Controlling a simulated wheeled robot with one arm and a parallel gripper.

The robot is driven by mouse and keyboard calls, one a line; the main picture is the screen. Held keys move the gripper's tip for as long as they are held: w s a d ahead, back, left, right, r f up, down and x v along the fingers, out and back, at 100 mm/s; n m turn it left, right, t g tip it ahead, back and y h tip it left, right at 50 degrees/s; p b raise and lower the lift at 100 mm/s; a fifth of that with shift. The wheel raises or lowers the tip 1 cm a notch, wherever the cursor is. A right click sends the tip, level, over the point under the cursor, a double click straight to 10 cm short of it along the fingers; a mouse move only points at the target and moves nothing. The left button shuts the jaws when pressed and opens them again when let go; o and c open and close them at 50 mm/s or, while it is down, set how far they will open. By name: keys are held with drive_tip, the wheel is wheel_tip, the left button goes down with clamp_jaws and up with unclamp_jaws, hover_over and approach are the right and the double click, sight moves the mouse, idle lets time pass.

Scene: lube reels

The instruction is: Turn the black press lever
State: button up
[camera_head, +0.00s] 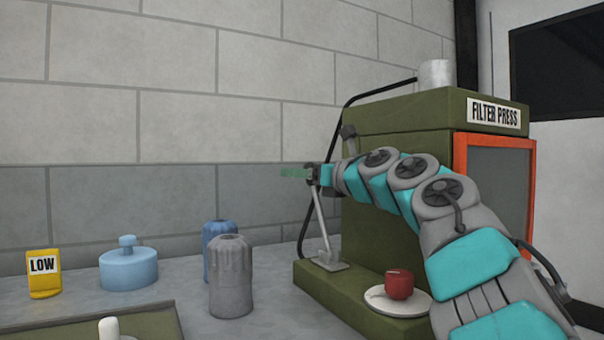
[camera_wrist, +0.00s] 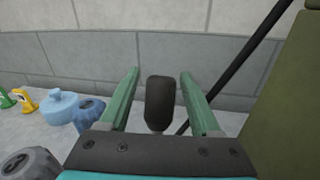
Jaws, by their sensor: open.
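The black press lever's handle (camera_wrist: 160,100) stands upright between the two green fingers of my gripper (camera_wrist: 160,90) in the wrist view. A gap shows on each side of it, so the open fingers do not appear to touch it. In the head view, the lever's grey metal rod (camera_head: 321,225) rises from a bracket on the green filter press (camera_head: 400,115), leaning left towards its top. My gripper (camera_head: 296,172) is at the rod's upper end there, with its fingers pointing left. The handle is hard to make out beside the gripper in the head view.
A red cup (camera_head: 399,284) on a white saucer (camera_head: 412,305) sits on the press base below my arm. A black hose (camera_wrist: 235,65) runs beside the handle.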

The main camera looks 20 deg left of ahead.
clamp_jaws()
idle(0.3)
idle(1.0)
